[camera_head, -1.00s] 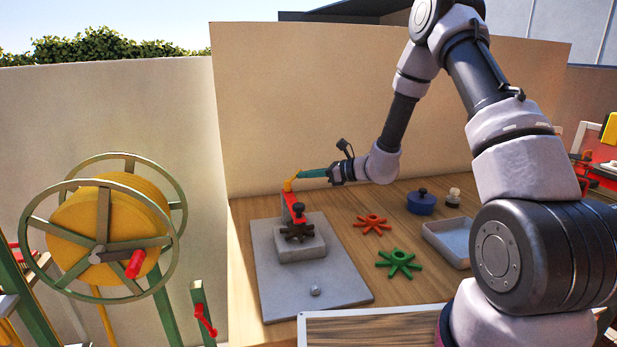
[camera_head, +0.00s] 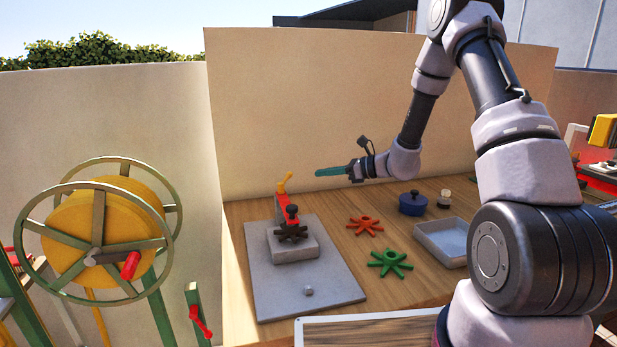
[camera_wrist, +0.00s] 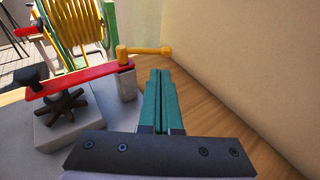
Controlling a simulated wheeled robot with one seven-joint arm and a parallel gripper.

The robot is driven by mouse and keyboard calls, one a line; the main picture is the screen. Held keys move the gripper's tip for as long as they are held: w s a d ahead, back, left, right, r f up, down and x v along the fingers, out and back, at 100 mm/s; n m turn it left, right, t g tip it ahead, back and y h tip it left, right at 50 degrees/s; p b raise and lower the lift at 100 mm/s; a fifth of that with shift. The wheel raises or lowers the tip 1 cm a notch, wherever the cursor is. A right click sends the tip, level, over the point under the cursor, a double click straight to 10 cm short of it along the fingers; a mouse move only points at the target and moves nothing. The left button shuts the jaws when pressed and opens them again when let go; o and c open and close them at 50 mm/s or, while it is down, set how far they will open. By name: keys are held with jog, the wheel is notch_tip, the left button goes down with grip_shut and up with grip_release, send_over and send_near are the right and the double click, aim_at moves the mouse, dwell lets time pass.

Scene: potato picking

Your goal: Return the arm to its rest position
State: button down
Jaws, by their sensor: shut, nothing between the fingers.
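My arm (camera_head: 420,105) reaches over the wooden table from the right in the head view. My gripper (camera_head: 322,172) has teal fingers and points left, held above the table in front of the beige wall. In the wrist view its fingers (camera_wrist: 162,90) lie side by side, shut and empty. A red lever (camera_head: 283,204) with a yellow handle (camera_head: 286,181) stands on a grey block at the left of the table. The fingertips are apart from the handle, to its right.
A grey plate (camera_head: 278,300) carries the block and a dark star knob (camera_head: 291,232). A beige wall (camera_head: 300,100) stands behind.

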jog(key=v, duration=0.5)
jog(key=s+r+n+g+h, duration=0.4)
jog(key=s+r+n, duration=0.6)
jog(key=s+r, duration=0.4)
jog(key=s+d+r+n+t+h, duration=0.2)
jog(key=s+d+r+n+h, duration=0.2)
jog(key=s, duration=0.4)
jog(key=s+d+r+n+t+h, duration=0.3)
jog(key=s+d+r, duration=0.3)
jog(key=s, duration=0.2)
jog(key=shift+s+d+n+h, duration=0.25)
jog(key=shift+n+h, duration=0.15)
jog(key=shift+n, duration=0.3)
